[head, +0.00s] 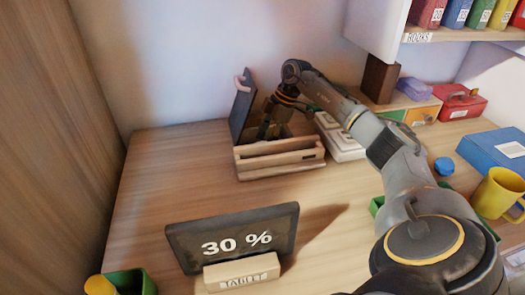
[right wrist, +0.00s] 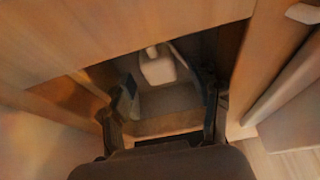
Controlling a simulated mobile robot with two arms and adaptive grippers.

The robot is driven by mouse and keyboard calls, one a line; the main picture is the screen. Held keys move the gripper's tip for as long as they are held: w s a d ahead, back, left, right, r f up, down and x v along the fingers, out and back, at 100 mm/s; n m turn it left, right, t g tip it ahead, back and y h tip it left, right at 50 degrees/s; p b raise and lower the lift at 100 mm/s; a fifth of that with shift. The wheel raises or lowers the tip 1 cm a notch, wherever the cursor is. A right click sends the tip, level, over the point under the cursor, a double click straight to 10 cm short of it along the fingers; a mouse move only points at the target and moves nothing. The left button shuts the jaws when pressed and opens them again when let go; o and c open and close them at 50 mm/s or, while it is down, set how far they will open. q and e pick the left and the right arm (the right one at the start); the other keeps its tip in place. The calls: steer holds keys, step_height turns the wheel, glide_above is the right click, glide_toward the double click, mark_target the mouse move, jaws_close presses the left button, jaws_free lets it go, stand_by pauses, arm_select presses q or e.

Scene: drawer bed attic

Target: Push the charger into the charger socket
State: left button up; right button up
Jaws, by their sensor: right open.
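My right arm reaches down into a wooden box (head: 280,158) with a raised dark lid (head: 243,104) at the back of the desk. My right gripper (head: 267,128) is inside it, partly hidden by the front slats. In the right wrist view its fingers (right wrist: 168,88) are apart. A small pale block, perhaps the charger (right wrist: 158,69), lies ahead of and between the fingertips on the box floor; I see no contact. The charger is hidden in the head view. A white slotted block (head: 340,137) beside the box may hold the charger socket; I cannot tell. My left gripper is out of view.
A tablet (head: 234,237) reading "30 %" stands in a wooden holder (head: 242,272) at the front. A yellow mug (head: 497,192), blue box (head: 495,150) and red case (head: 459,102) stand on the right. The desk's left-middle is clear. A shelf overhangs at upper right.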

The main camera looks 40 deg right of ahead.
steer(key=shift+f, duration=0.2)
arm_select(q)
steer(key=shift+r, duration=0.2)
arm_select(e)
steer(key=shift+c, duration=0.5)
steer(key=c, duration=1.1)
steer(key=shift+r, duration=0.45)
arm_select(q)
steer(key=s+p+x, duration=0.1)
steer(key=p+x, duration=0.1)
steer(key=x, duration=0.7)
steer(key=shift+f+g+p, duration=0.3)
arm_select(e)
steer(key=shift+r, duration=4.6)
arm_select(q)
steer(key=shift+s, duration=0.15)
